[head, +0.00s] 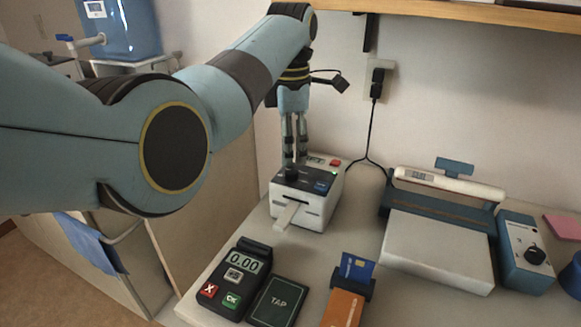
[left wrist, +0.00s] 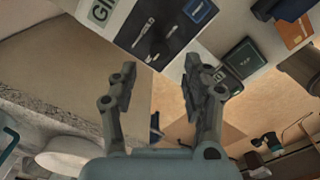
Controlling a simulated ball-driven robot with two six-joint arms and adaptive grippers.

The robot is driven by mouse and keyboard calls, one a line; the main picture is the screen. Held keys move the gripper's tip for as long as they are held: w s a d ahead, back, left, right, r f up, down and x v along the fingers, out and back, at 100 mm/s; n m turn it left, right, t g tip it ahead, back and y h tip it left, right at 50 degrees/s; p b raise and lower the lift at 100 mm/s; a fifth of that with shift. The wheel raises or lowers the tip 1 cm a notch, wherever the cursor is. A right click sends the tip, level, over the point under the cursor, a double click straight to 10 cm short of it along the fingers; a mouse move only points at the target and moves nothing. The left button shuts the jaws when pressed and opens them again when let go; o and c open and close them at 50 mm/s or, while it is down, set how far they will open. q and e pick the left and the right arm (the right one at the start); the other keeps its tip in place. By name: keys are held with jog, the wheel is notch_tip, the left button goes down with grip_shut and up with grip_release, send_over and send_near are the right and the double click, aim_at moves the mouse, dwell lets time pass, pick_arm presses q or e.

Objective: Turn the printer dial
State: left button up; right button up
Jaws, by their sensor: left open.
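The white printer (head: 310,208) stands at the back left of the counter, with a paper strip out of its front. Its black dial (head: 291,173) sits on the dark top panel, left of a blue button. My left gripper (head: 295,152) points down just above and behind the dial, its fingers apart with nothing between them. In the left wrist view my left gripper (left wrist: 160,72) is open, and the printer's dark panel (left wrist: 165,25) lies beyond the fingertips. I cannot tell whether a finger touches the printer. My right gripper is not in view.
A card terminal (head: 235,278), a dark TAP pad (head: 278,302) and an orange card holder (head: 343,306) stand in front. A white and blue device (head: 440,245) and a blue box with a black knob (head: 523,250) stand right. A cable (head: 373,130) hangs behind.

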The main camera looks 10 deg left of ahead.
aim_at(290, 171)
pick_arm(q)
notch_tip(290, 171, down, 5)
jog(key=shift+f+b, duration=0.1)
jog(key=shift+b, duration=0.2)
jog(key=shift+c, duration=0.2)
grip_shut()
